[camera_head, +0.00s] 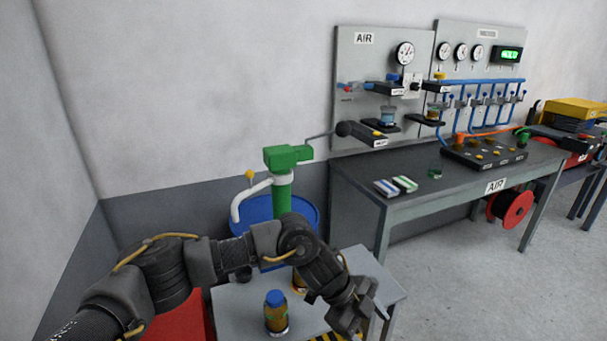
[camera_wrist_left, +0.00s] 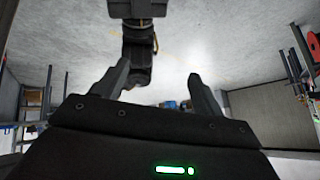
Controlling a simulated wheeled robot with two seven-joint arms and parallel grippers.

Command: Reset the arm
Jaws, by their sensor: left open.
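My left arm (camera_head: 165,272) comes in from the left in the head view and reaches across to above the small grey table. My left gripper (camera_head: 368,312) hangs near the right side of that table, pointing down and to the right. In the left wrist view the two fingers of my left gripper (camera_wrist_left: 159,72) stand apart with nothing between them. A dark arm link of mine shows behind the fingers there. My right gripper is not seen in either view.
A bottle with a blue cap (camera_head: 276,312) stands on the small grey table (camera_head: 240,305), left of my gripper. A green pump (camera_head: 283,185) stands on a blue drum (camera_head: 256,209) behind. A workbench (camera_head: 440,190) with gauge panels stands at right. Open floor (camera_head: 470,290) lies at lower right.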

